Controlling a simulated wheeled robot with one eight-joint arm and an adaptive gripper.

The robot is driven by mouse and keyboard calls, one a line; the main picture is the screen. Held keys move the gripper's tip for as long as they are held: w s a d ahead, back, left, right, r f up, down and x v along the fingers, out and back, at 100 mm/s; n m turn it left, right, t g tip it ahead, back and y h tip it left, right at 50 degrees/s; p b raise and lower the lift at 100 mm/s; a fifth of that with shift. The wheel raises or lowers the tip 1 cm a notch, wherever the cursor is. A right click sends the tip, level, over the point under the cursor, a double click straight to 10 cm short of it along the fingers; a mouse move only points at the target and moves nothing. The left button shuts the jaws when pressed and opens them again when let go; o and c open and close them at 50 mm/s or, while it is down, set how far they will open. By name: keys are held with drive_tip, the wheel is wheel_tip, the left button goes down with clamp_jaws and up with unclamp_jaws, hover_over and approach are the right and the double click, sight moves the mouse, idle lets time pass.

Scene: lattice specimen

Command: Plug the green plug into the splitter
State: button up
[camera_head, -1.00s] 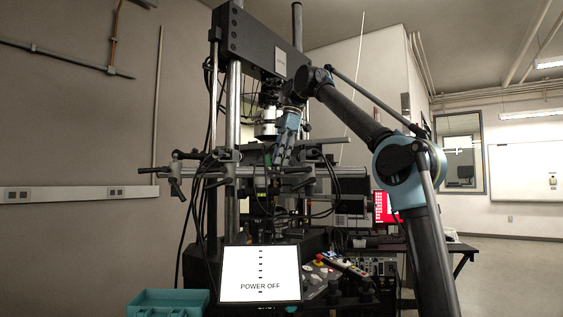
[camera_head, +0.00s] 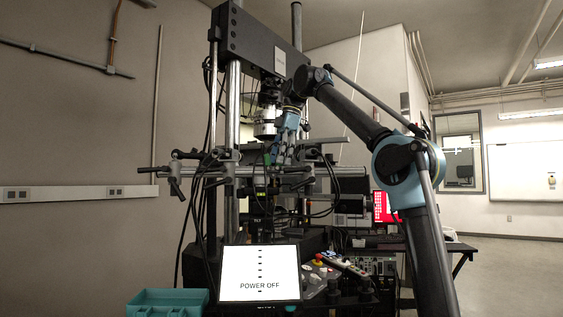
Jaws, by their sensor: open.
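My gripper (camera_head: 280,156) hangs from my blue wrist, pointing down among the clamps and cables of the test frame. Its fingers look apart. A small green piece, likely the green plug (camera_head: 267,158), shows just left of the fingers. It is too small to tell whether it touches them or sits in anything. I cannot make out the splitter among the dark parts and cables.
The tall test frame (camera_head: 233,120) has horizontal rods and clamps close around my gripper. Black cables hang below. A "POWER OFF" screen (camera_head: 259,268) and a teal bin (camera_head: 168,301) stand in front. Buttons and a red monitor (camera_head: 386,207) are at the right. Open floor lies far right.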

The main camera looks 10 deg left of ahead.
drive_tip(key=shift+v, duration=2.25)
drive_tip(key=shift+d+r, duration=0.1)
drive_tip(key=shift+r, duration=0.1)
